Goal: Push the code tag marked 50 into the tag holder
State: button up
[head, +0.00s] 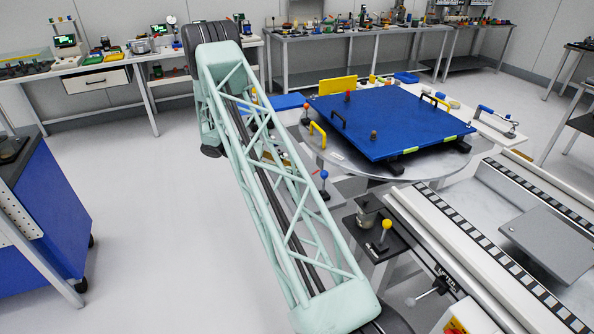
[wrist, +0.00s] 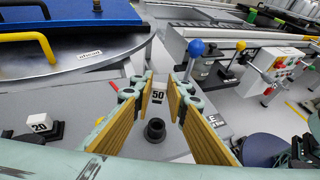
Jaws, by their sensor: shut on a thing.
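In the wrist view, the white code tag marked 50 (wrist: 158,97) sits between the tips of my gripper (wrist: 161,88), filling the narrow gap between them. The long fingers have tan inner pads. Only the tag's numbered face shows clearly; its lower part is hard to make out. A black round piece with a hollow top (wrist: 155,131) stands on the grey surface between the fingers, nearer the camera. I cannot tell whether it belongs to the tag holder, which I cannot pick out surely.
A white tag marked 20 (wrist: 40,123) with a black block is at left. A blue-knobbed lever (wrist: 195,48) and a yellow-knobbed lever (wrist: 240,46) stand beyond the fingers. The round table (wrist: 95,62) carries a blue plate (head: 385,120) with handles.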

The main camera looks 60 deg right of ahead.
jog(key=w+a+r+n+t+h+p, duration=0.2)
jog(key=w+a+r+n+t, duration=0.1)
jog(key=w+a, duration=0.55)
jog(key=w+a+r+n+t+h+p, duration=0.15)
jog(key=w+a+n+t, duration=0.3)
jog(key=a, duration=0.65)
jog(key=w+a+r+n+t+h+p, duration=0.2)
jog(key=w+a+r+n+t, duration=0.1)
jog(key=w+a, duration=0.55)
jog(key=a+r+n+t+y+p, duration=0.1)
jog(key=a+n+t, duration=0.3)
jog(key=a, duration=1.1)
jog(key=w+a+r+n+t+y+p, duration=0.1)
jog(key=a+n+t, duration=0.3)
jog(key=a, duration=1.2)
jog(key=shift+w+a+r+y+p, duration=0.2)
jog(key=shift+w+r+y+p, duration=0.15)
jog(key=shift+r+p, duration=0.3)
jog(key=shift+d+t, duration=0.1)
jog(key=shift+t, duration=0.15)
